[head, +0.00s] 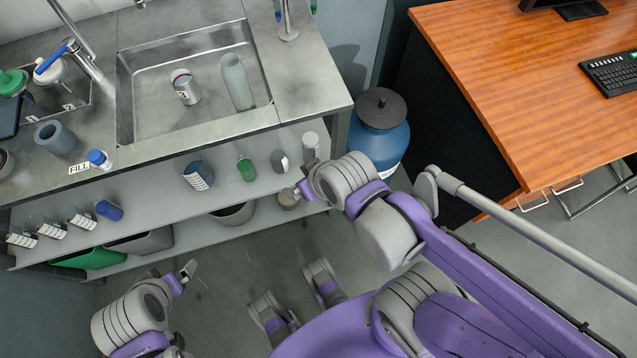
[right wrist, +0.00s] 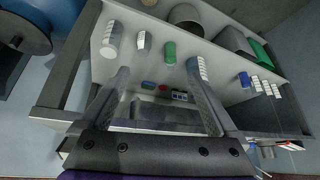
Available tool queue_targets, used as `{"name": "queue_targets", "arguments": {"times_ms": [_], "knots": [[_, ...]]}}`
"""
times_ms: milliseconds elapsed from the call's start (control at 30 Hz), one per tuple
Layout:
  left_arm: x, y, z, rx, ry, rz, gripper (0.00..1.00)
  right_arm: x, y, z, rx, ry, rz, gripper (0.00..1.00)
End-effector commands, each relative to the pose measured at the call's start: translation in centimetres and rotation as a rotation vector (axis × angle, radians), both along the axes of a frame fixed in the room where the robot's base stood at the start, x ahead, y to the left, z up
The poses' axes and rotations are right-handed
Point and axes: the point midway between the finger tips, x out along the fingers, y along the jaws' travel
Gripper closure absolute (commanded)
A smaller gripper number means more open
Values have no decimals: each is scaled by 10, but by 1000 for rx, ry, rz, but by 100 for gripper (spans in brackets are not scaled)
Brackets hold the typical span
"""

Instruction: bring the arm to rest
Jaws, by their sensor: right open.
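My right gripper (head: 299,190) is in front of the right end of the bench shelf in the head view. In the right wrist view its two fingers (right wrist: 160,85) are spread apart with nothing between them. My left gripper (head: 187,271) is low at the left in the head view, over the floor and apart from the bench. Its jaw is too small to read, and I see nothing held in it.
The steel bench has a sink (head: 150,98) holding a can (head: 185,87) and a grey cylinder (head: 237,80). Its shelf carries several bottles, including a green one (head: 246,169). A blue drum (head: 380,135) and a wooden desk (head: 500,85) stand right.

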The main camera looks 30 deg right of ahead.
Motion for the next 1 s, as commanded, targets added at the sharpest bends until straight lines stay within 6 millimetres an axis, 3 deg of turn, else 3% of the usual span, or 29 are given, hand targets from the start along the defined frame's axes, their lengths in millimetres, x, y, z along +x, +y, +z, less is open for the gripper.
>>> {"name": "queue_targets", "arguments": {"times_ms": [133,467,633,833,1000], "knots": [[0,0,0,0,0,0,0,-25,-19,-7,-37,92,-66,4],[0,0,3,0,-1,0,0,-26,-19,-4,-39,98,-69,4],[3,0,31,0,-10,0,0,-23,-19,23,-38,88,-68,4],[15,0,88,0,-33,0,0,-12,-19,80,-37,65,-67,4],[15,0,90,0,-34,0,0,-11,-19,83,-37,63,-68,4]]}}
